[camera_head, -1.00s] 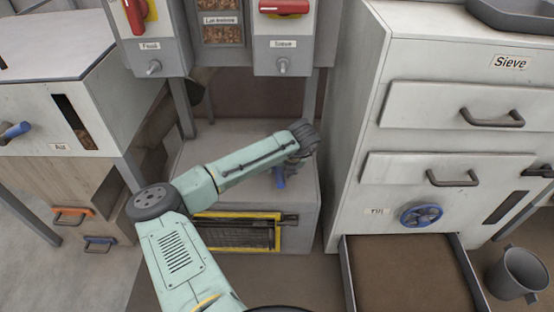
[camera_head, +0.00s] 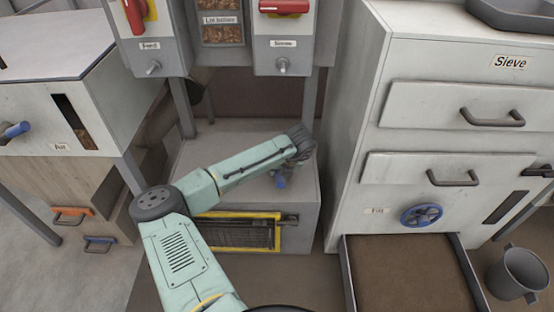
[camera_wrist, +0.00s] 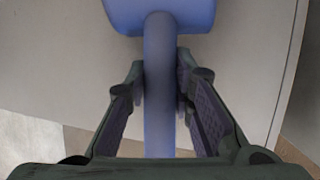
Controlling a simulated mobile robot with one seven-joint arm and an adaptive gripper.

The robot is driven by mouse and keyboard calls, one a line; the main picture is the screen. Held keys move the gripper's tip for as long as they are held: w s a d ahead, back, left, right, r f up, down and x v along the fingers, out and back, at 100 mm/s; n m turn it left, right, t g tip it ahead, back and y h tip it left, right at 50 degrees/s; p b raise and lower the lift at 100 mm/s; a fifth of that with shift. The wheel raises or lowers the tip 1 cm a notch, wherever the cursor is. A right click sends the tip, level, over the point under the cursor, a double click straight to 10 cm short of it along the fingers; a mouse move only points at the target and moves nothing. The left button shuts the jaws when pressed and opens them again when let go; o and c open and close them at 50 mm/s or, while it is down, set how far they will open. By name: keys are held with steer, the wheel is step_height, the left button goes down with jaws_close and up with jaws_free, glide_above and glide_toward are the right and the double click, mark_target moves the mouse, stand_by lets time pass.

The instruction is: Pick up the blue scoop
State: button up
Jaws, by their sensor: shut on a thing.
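The blue scoop (camera_wrist: 160,75) fills the middle of the wrist view, its wide end at the top and its long handle running down between my fingers. In the head view the scoop (camera_head: 280,181) shows as a small blue piece below the end of my arm, at the top of the grey block under the hoppers. My gripper (camera_wrist: 161,88) is shut on the handle, with one dark ridged pad on each side. In the head view my gripper (camera_head: 281,170) is mostly hidden by my wrist. I cannot tell whether the scoop touches the surface.
The grey block (camera_head: 215,140) has a yellow-framed grille (camera_head: 238,231) on its front. The white sieve cabinet (camera_head: 440,142) stands close on the right, with an open tray (camera_head: 348,285) below. Hopper posts (camera_head: 182,108) stand behind. A grey bucket (camera_head: 518,274) is at far right.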

jaws_close()
steer(key=shift+r, duration=0.1)
steer(key=shift+r, duration=0.5)
steer(key=v, duration=0.2)
steer(key=shift+d+r, duration=0.2)
steer(key=shift+r, duration=0.1)
steer(key=s+d+r, duration=0.1)
steer(key=s+d, duration=0.9)
steer(key=s, duration=0.1)
steer(key=shift+r+b, duration=0.2)
steer(key=shift+b, duration=0.2)
